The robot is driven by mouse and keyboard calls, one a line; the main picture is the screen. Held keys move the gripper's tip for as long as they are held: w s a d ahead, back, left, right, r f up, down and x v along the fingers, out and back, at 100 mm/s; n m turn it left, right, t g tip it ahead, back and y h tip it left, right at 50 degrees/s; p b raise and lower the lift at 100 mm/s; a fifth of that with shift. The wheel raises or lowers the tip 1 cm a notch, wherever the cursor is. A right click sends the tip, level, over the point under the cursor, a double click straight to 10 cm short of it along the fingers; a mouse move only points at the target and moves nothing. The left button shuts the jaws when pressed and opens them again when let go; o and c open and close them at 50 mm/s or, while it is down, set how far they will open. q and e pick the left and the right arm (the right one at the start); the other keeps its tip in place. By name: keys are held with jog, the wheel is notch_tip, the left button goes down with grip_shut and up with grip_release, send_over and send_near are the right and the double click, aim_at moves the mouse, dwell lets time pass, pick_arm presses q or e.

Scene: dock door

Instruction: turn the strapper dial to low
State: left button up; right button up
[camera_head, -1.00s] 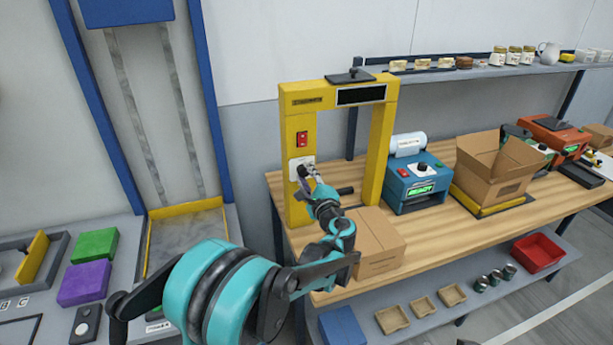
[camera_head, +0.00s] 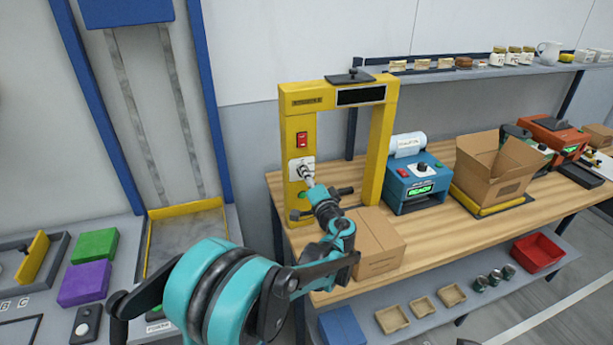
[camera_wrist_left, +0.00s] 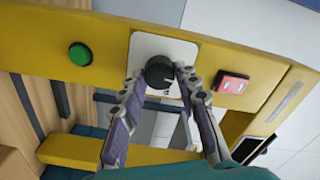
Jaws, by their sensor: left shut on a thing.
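The strapper is a yellow arch (camera_head: 298,132) standing on the wooden workbench in the head view. Its dial is a black knob (camera_wrist_left: 158,73) on a white plate (camera_wrist_left: 150,46), seen close up in the left wrist view; the plate (camera_head: 294,169) also shows on the left post in the head view. My left gripper (camera_wrist_left: 163,79) has its two fingertips on either side of the knob, shut on it. Small markings by the knob are too small to read. My right gripper is not in view.
A green button (camera_wrist_left: 80,54) and a red switch (camera_wrist_left: 232,83) flank the dial plate. A closed cardboard box (camera_head: 378,245) sits on the bench by my left arm. A blue machine (camera_head: 414,184) and an open carton (camera_head: 492,172) stand to the right.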

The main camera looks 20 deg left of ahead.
pick_arm(q)
jog(key=shift+n, duration=0.6)
jog(key=o, duration=1.2)
jog(key=shift+c, duration=0.2)
jog(key=v, duration=1.2)
